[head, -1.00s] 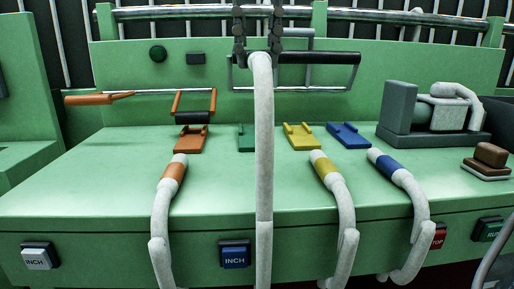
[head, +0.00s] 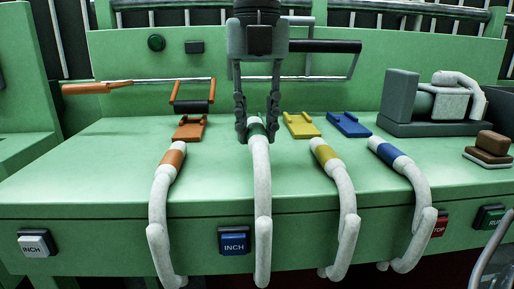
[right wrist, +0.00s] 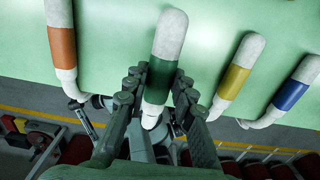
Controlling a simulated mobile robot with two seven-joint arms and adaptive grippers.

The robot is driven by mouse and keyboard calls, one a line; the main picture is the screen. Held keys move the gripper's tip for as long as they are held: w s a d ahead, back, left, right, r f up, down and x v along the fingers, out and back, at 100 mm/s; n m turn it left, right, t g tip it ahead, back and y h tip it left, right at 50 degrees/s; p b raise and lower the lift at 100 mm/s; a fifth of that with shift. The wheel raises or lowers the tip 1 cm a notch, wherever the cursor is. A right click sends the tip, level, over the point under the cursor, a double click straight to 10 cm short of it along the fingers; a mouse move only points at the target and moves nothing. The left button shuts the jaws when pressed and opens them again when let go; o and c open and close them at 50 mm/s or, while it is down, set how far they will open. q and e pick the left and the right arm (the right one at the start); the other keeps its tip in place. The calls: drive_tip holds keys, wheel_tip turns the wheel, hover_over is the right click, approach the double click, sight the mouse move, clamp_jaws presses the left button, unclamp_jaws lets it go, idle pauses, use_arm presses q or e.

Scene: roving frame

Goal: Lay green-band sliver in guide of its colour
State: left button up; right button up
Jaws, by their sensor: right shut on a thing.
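The green-band sliver (head: 263,190) is a white rope with a dark green band near its end, and its tail hangs over the bench's front edge. My right gripper (head: 257,138) points down from above and is shut on it at the green band. In the right wrist view the fingers (right wrist: 160,95) stand on both sides of the band (right wrist: 161,82), and the white tip (right wrist: 171,32) sticks out past them. The green guide is hidden behind the gripper and sliver in the head view; I cannot tell whether the sliver touches it. My left gripper is not in view.
An orange guide (head: 190,127), yellow guide (head: 301,125) and blue guide (head: 349,124) sit on the bench (head: 90,185). Orange-band (head: 161,205), yellow-band (head: 346,195) and blue-band (head: 415,185) slivers lie in front. A grey block unit (head: 400,98) stands at right; wire handles (head: 325,46) stand behind.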

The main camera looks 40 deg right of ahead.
sight(258, 129)
drive_tip(key=shift+f, duration=1.95)
drive_tip(key=shift+f, duration=0.15)
drive_tip(key=o, duration=1)
drive_tip(key=shift+o, duration=0.2)
drive_tip(key=r, duration=0.7)
drive_tip(key=shift+s+a+r, duration=0.15)
drive_tip(key=shift+s+r, duration=0.15)
drive_tip(key=shift+r, duration=0.05)
